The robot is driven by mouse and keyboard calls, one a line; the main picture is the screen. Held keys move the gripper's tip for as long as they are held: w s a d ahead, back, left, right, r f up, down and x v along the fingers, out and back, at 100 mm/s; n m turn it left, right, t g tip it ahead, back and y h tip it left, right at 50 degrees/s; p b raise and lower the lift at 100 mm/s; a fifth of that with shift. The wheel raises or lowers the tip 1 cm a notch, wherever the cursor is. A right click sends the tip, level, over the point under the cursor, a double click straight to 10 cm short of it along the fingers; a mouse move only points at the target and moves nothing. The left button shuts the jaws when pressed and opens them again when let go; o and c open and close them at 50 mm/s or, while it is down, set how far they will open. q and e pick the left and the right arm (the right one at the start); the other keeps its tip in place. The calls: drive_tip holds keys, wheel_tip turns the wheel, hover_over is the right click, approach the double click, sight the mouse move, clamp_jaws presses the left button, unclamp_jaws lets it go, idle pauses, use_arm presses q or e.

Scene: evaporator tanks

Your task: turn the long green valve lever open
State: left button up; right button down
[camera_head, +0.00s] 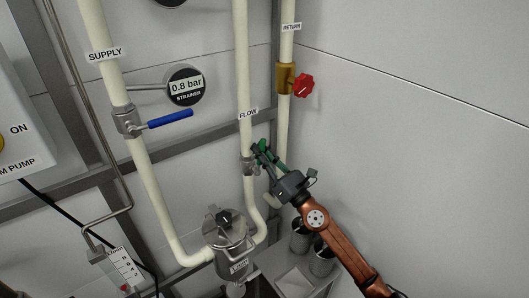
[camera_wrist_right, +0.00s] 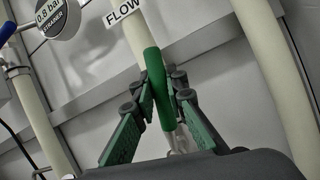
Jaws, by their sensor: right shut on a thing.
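The green valve lever (camera_wrist_right: 156,80) stands between the fingers of my right gripper (camera_wrist_right: 160,88) in the right wrist view. The fingers are shut on it, one on each side. Its upper end overlaps the cream FLOW pipe in that view. In the head view my right gripper (camera_head: 264,158) reaches up from the lower right to the steel valve body (camera_head: 249,165) on the FLOW pipe (camera_head: 243,70). There the lever is mostly hidden by the fingers, and its exact angle is hard to tell. My left gripper is not in view.
A blue lever (camera_head: 171,119) sits on the SUPPLY pipe at left. A red knob (camera_head: 303,85) on a brass valve is on the RETURN pipe, above my right gripper. A strainer gauge (camera_head: 186,86) reads 0.8 bar. A steel strainer pot (camera_head: 225,232) stands below. The right wall is bare.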

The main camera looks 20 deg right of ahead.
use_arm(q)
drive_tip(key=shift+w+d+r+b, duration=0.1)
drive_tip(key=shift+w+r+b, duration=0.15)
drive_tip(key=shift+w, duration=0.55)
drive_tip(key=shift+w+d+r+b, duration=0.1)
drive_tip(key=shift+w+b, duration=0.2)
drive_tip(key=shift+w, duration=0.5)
use_arm(e)
drive_tip(key=shift+s+a+n+g+y, duration=0.1)
drive_tip(key=shift+a+n+g+y, duration=0.25)
drive_tip(key=shift+n, duration=0.55)
drive_tip(key=shift+s+a+n+g+y, duration=0.15)
drive_tip(key=shift+a+n+y, duration=0.35)
drive_tip(key=shift+n, duration=0.4)
drive_tip(key=shift+a, duration=0.1)
drive_tip(key=c, duration=1.9)
unclamp_jaws()
drive_tip(key=shift+s, duration=0.1)
drive_tip(key=v, duration=1.1)
drive_tip(key=shift+s+d, duration=0.3)
drive_tip(key=shift+f, duration=0.2)
